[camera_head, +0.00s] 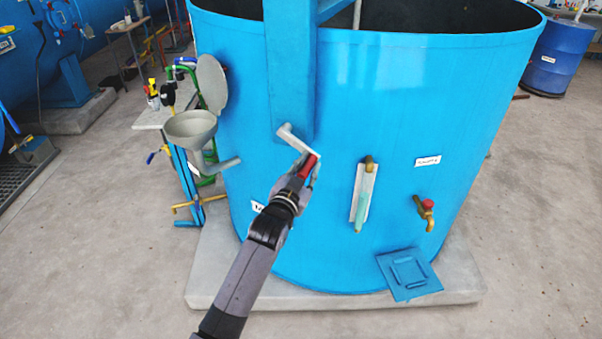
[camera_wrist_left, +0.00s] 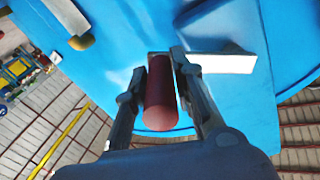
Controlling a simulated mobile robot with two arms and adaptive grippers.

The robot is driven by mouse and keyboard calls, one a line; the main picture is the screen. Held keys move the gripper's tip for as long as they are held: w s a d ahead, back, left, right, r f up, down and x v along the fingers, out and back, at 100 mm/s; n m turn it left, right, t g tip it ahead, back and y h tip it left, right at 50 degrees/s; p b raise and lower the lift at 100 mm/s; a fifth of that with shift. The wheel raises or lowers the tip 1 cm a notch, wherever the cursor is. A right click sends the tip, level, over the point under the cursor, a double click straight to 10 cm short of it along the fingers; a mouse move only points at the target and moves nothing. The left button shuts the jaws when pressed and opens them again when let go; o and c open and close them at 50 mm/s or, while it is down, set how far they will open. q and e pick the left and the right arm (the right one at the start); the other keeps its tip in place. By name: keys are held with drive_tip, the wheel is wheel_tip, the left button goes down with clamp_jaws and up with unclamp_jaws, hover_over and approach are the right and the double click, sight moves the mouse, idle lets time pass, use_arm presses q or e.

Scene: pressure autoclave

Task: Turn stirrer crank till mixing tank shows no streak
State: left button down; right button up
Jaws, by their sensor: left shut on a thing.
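The blue mixing tank (camera_head: 370,110) fills the middle of the head view, its open top showing a dark inside. The stirrer crank (camera_head: 291,135) is a grey arm on the blue column at the tank's front, with a red handle (camera_head: 308,166). My left gripper (camera_head: 306,171) is shut on the red handle; in the left wrist view the handle (camera_wrist_left: 160,105) lies between its two fingers (camera_wrist_left: 160,85). A sight glass (camera_head: 362,195) with pale green content is on the tank wall, right of the crank. I cannot make out streaks. My right gripper is not in view.
A grey funnel with a raised lid (camera_head: 190,125) juts from the tank's left side. A brass tap with a red knob (camera_head: 427,207) is at the right. A blue plate (camera_head: 408,275) leans low on the tank. A concrete plinth (camera_head: 215,270) carries the tank. A blue drum (camera_head: 560,55) stands far right.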

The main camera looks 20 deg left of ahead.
use_arm(q)
drive_tip(key=shift+d+r+n+p, duration=0.3)
drive_tip(key=shift+d+r+n, duration=0.15)
drive_tip(key=shift+r, duration=0.3)
drive_tip(key=shift+d+r+n+p, duration=0.15)
drive_tip(key=shift+r+n+p, duration=0.55)
drive_tip(key=shift+n, duration=0.25)
drive_tip(key=shift+d+r+n+p, duration=0.15)
drive_tip(key=shift+r+n+p, duration=0.4)
drive_tip(key=shift+n, duration=0.05)
drive_tip(key=shift+r+n+p, duration=0.6)
drive_tip(key=shift+r+n, duration=0.05)
drive_tip(key=shift+n, duration=0.15)
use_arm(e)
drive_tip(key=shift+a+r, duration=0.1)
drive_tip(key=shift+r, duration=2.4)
use_arm(q)
drive_tip(key=c, duration=1.4)
unclamp_jaws()
drive_tip(key=shift+o, duration=0.3)
drive_tip(key=shift+s+f, duration=0.1)
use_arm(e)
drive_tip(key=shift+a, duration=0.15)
use_arm(q)
drive_tip(key=s+a, duration=0.1)
drive_tip(key=s, duration=1)
drive_tip(key=shift+s+a, duration=0.2)
drive_tip(key=shift+s, duration=0.2)
